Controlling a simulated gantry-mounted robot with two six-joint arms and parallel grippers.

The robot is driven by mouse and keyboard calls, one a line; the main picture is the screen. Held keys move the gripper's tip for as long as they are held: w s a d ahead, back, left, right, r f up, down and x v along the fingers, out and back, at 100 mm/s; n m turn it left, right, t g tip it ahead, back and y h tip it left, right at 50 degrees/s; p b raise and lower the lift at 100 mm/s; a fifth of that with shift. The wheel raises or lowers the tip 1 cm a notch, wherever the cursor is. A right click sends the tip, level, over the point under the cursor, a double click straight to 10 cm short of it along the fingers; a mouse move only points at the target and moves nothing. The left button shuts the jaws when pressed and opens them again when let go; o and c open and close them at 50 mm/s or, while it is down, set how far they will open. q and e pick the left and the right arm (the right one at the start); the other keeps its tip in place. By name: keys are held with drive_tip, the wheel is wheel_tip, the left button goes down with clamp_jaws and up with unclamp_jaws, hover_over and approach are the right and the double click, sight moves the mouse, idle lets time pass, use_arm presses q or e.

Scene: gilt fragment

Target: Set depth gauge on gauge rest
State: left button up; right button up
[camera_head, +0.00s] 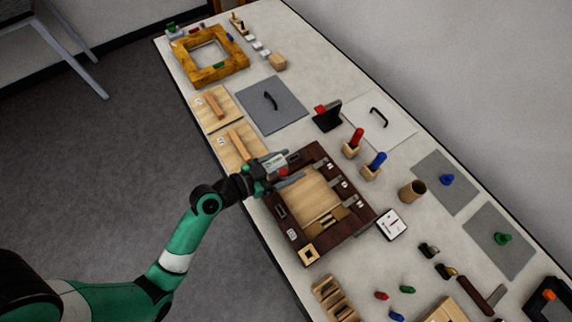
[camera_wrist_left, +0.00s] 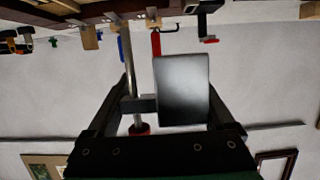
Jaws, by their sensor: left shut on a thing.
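My left gripper (camera_head: 279,172) is shut on the depth gauge, over the left edge of a dark wooden frame (camera_head: 352,228). In the left wrist view the gauge shows as a dark grey box (camera_wrist_left: 183,90) beside a metal rod, with a red knob at the rod's lower end in the picture. The gripper's fingers flank it. I cannot tell for sure which piece is the gauge rest; a slotted wooden holder (camera_head: 333,299) stands at the near edge, and a small wooden block with a square hole (camera_head: 309,253) sits at the frame's near corner. My right gripper is not in view.
Red-handled (camera_head: 357,137) and blue-handled (camera_head: 379,159) tools stand in wooden blocks right of the frame. A brown cup (camera_head: 412,191) and white dial card (camera_head: 391,225) are nearby. A gilt frame (camera_head: 183,69) lies at the far end. Grey mats (camera_head: 262,111) lie on the table.

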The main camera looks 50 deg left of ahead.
sight(287, 163)
use_arm(q)
drive_tip(key=f, duration=0.1)
drive_tip(key=w+a+f, duration=0.1)
drive_tip(key=w+a+f+b, duration=0.1)
drive_tip(key=f, duration=0.1)
drive_tip(key=shift+a, duration=0.1)
drive_tip(key=f, duration=0.1)
drive_tip(key=f+b, duration=0.2)
drive_tip(key=shift+w+a+f, duration=0.2)
drive_tip(key=shift+w+a, duration=0.15)
drive_tip(key=shift+a, duration=0.05)
drive_tip(key=shift+f, duration=0.3)
drive_tip(key=shift+s, duration=0.1)
drive_tip(key=shift+r, duration=0.1)
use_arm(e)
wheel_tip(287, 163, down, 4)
